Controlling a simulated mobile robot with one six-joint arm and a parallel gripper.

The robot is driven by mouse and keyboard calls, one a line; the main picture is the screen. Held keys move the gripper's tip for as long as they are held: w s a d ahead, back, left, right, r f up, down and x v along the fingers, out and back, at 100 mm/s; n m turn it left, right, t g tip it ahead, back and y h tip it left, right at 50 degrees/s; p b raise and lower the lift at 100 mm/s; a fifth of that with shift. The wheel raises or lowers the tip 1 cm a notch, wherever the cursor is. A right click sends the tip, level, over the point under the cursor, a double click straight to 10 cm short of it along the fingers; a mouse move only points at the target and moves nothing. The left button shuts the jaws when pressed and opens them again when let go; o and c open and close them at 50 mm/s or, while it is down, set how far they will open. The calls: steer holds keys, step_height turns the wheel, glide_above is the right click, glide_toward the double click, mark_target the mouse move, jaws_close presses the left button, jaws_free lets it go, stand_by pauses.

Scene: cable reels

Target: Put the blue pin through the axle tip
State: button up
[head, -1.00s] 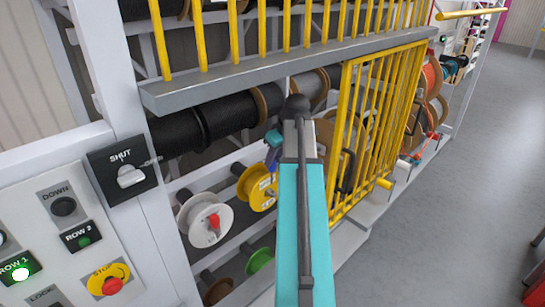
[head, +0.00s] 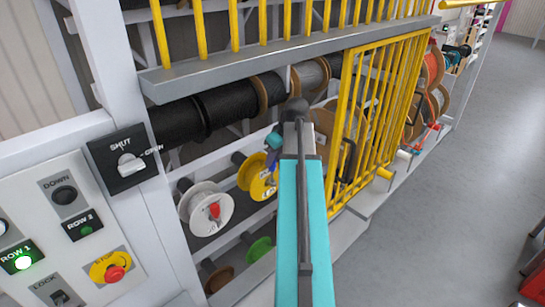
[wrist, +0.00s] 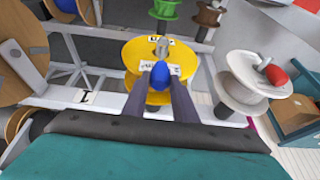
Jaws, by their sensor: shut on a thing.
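My gripper (wrist: 160,88) shows in the wrist view as two dark fingers shut on the blue pin (wrist: 160,73). The pin's rounded blue head faces the wrist camera; its shank is hidden. Beyond it is a yellow reel (wrist: 134,53) with a white label. The grey metal axle tip (wrist: 162,47) sticks out of the reel's middle, just above the pin in the picture. I cannot tell whether the pin touches the axle. In the head view, my arm covers part of the yellow reel (head: 256,178), and the fingers are hard to make out.
A white reel with a red pin (wrist: 275,74) stands beside the yellow one. A green reel (wrist: 164,8) and a brown reel (wrist: 208,14) are on another row. A yellow barred gate (head: 375,120) stands right of my arm. A switch panel (head: 125,160) is at left.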

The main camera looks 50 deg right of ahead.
mark_target(275, 167)
steer(key=shift+f+b, duration=1.05)
steer(key=shift+f, duration=1.45)
steer(key=o, duration=1.1)
steer(key=shift+s+r, duration=0.1)
steer(key=shift+b+v, duration=2.25)
steer(key=shift+v, duration=4.5)
steer(key=shift+d, duration=0.1)
